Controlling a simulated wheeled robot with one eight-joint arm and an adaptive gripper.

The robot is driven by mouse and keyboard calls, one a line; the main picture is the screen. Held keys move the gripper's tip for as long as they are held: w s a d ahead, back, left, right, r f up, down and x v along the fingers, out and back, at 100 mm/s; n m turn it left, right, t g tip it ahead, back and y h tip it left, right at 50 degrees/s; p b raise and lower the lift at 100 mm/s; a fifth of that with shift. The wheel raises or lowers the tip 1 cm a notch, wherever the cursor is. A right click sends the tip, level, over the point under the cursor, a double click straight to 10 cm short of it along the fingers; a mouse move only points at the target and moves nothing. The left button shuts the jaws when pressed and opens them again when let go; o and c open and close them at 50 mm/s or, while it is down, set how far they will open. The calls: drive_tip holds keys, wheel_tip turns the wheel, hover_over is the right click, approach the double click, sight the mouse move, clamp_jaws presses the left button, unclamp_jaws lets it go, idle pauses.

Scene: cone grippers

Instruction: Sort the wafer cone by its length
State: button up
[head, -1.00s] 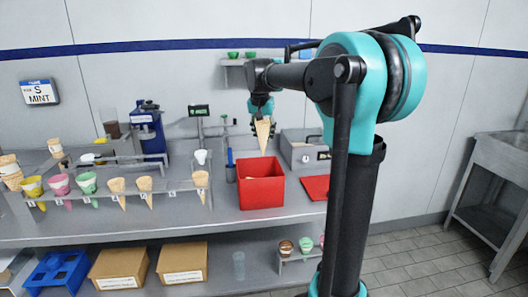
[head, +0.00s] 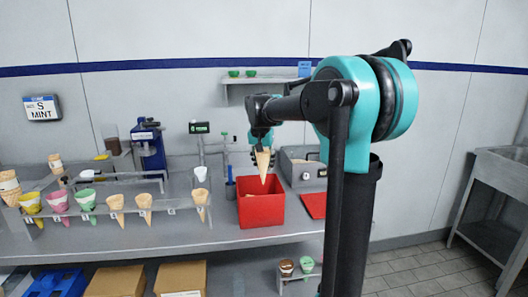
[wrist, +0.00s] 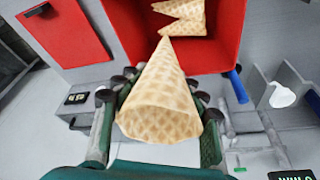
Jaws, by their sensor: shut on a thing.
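My gripper (head: 262,149) is shut on a wafer cone (head: 264,168), held tip down above the red bin (head: 261,209) in the head view. In the wrist view the held cone (wrist: 162,95) shows its open mouth toward the camera and its tip toward the red bin (wrist: 228,50). More wafer cones (wrist: 183,18) lie inside that bin. On the left, a metal rack (head: 125,219) holds several cones, including a plain cone (head: 144,206) and another at the rack's right end (head: 201,201). Small labels on the rack are too small to read.
A red lid or tray (head: 313,205) lies right of the bin, in front of a grey box (head: 303,167). A blue-handled tool (head: 230,186) stands left of the bin. A wall sign (head: 40,108) reads S MINT. Cardboard boxes (head: 118,281) sit on the lower shelf.

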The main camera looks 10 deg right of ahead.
sight(262, 164)
drive_tip(key=f, duration=0.3)
drive_tip(key=shift+s+f, duration=0.15)
drive_tip(key=shift+s, duration=0.05)
drive_tip(key=shift+f, duration=2.7)
drive_tip(key=o, duration=0.9)
drive_tip(key=v, duration=1.2)
